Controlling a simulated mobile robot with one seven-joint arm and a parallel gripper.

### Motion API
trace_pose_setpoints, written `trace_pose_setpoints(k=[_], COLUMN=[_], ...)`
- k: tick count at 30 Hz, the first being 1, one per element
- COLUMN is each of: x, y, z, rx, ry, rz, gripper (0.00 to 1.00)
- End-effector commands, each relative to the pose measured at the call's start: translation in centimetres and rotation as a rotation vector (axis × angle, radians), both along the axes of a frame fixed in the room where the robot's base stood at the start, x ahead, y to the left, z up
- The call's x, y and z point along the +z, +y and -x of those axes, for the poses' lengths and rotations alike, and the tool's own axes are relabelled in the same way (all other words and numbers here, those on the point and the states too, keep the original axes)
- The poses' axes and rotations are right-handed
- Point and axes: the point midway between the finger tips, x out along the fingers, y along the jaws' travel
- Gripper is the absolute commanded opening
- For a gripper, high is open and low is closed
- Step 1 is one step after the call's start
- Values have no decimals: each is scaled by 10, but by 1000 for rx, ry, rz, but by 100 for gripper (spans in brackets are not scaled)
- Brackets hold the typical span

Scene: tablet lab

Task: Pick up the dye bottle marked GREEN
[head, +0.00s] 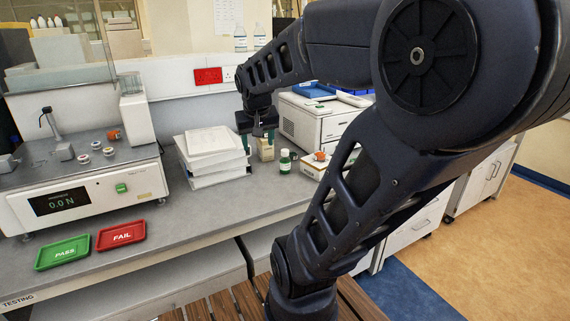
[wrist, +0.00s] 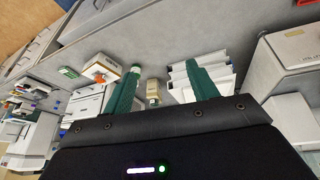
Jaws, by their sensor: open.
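A stack of white paper (head: 212,157) lies left of the bottles. A small white box (head: 313,168) with an orange item stands right of the green bottle. A white machine (head: 312,122) is behind. Bare bench (head: 240,190) lies in front. The tester (head: 85,185) is at left.

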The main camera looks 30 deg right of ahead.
Motion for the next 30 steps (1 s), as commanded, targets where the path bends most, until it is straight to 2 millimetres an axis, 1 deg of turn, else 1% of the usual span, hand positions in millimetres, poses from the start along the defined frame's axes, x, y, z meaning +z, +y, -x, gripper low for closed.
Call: trace_pose_setpoints(k=[1,3,8,12,14,21,27,30], x=[-1,-3,-9,-18,-24,-50,-79,-94], y=[-7,-16,-39,-61,-72,-118,-161,-182], z=[-13,-31,-71,-106,-120,-175,-216,-233], rx=[-31,-72,-158,-229,-257,-368,-459,-499], ry=[7,10,14,14,15,8,-5,-14], rz=[10,21,41,49,50,35,2,-19], gripper=[58,58,58,58,58,58,58,58])
